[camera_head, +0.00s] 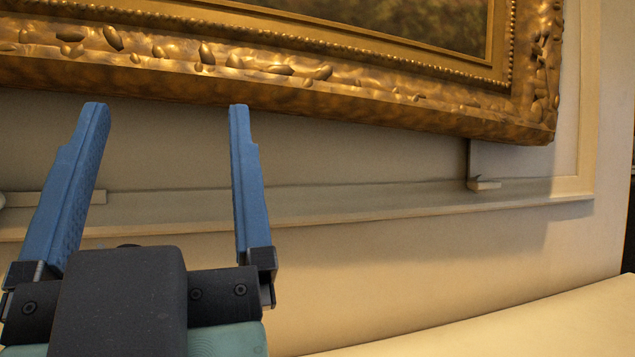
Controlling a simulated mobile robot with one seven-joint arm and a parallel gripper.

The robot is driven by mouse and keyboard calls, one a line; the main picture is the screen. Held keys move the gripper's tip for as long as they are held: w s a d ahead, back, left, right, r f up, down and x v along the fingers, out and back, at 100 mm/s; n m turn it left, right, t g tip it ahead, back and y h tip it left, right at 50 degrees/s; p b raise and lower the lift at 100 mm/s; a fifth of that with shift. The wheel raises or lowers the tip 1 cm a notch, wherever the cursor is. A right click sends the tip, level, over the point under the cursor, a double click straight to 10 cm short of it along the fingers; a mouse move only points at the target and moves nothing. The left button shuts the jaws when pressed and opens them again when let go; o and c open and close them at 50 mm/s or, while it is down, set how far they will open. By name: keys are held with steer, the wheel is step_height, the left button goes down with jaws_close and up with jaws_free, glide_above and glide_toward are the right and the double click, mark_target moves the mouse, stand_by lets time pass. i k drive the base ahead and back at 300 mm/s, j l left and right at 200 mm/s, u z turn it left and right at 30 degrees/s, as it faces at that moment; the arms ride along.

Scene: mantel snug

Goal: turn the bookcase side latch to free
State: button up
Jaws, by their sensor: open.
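My gripper (167,107) is at the lower left of the head view, with two blue fingers pointing up and spread wide apart. It is open, and nothing is between the fingers. The fingertips lie just below the frame's lower edge in the picture. I do not see a bookcase or anything I can clearly tell as its side latch.
A large gilded picture frame (340,82) fills the top. A pale surface (520,325) is at lower right.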

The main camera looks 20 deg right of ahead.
mark_target(480, 184)
steer(key=z, duration=0.35)
steer(key=l+z, duration=0.15)
steer(key=z, duration=0.15)
steer(key=i+z, duration=0.1)
steer(key=z, duration=0.25)
steer(key=i+l, duration=0.1)
steer(key=l, duration=0.25)
steer(key=i+l, duration=0.1)
steer(key=l, duration=0.3)
steer(key=i+l, duration=0.1)
steer(key=l, duration=0.25)
steer(key=i+l, duration=0.1)
steer(key=l, duration=0.3)
